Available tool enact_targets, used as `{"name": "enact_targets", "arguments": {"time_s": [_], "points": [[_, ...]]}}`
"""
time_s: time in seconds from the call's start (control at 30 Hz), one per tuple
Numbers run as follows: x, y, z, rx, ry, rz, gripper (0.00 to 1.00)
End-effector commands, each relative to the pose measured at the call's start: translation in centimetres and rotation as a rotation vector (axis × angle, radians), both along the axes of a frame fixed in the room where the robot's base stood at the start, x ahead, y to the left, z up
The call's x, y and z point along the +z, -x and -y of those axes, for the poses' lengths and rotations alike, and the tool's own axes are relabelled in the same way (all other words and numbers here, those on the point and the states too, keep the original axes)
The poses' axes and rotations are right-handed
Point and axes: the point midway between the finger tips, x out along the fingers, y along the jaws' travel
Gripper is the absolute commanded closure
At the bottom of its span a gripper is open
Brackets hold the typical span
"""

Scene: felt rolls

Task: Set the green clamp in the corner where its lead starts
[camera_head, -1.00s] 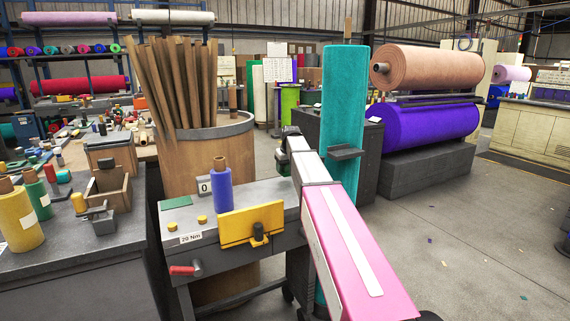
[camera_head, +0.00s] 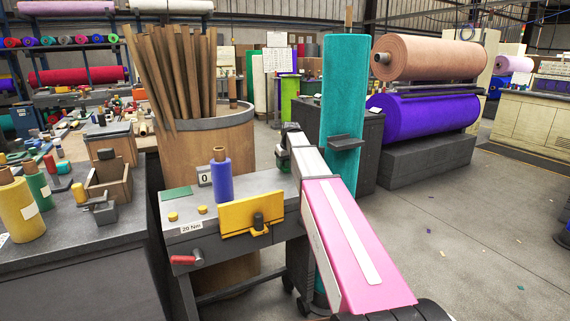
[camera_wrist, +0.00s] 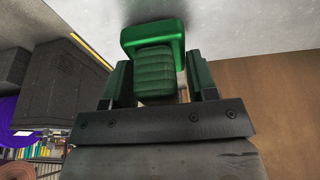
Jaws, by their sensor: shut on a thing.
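The green clamp (camera_wrist: 153,62) fills the middle of the wrist view, with a bright green top bar and a darker ribbed body. My gripper (camera_wrist: 155,85) is shut on it, one dark finger on each side. In the head view my gripper (camera_head: 282,158) is at the far end of my pink and white arm, beyond the right back of the grey bench. No lead and no marked corner can be made out in either view.
The grey bench (camera_head: 240,184) carries a blue roll (camera_head: 221,182), a green patch (camera_head: 176,193) and a yellow plate (camera_head: 250,216). A wooden barrel (camera_head: 175,150) of tall sticks stands behind it. A teal roll (camera_head: 343,95) stands close to my arm. Open floor lies right.

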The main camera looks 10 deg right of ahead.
Motion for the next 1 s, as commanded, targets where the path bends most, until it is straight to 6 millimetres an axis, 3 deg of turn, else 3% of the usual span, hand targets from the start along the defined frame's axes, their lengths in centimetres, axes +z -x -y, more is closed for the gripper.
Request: {"name": "enact_targets", "arguments": {"time_s": [0.53, 0.57, 0.63, 1.0], "points": [[-0.68, -0.01, 0.0, 0.0, 0.0, 0.0, 0.8], [-0.67, -0.01, 0.0, 0.0, 0.0, 0.001, 0.41], [-0.67, -0.01, 0.0, 0.0, 0.0, 0.001, 0.18], [-0.69, 0.0, 0.0, 0.0, 0.0, 0.0, 0.18]]}}
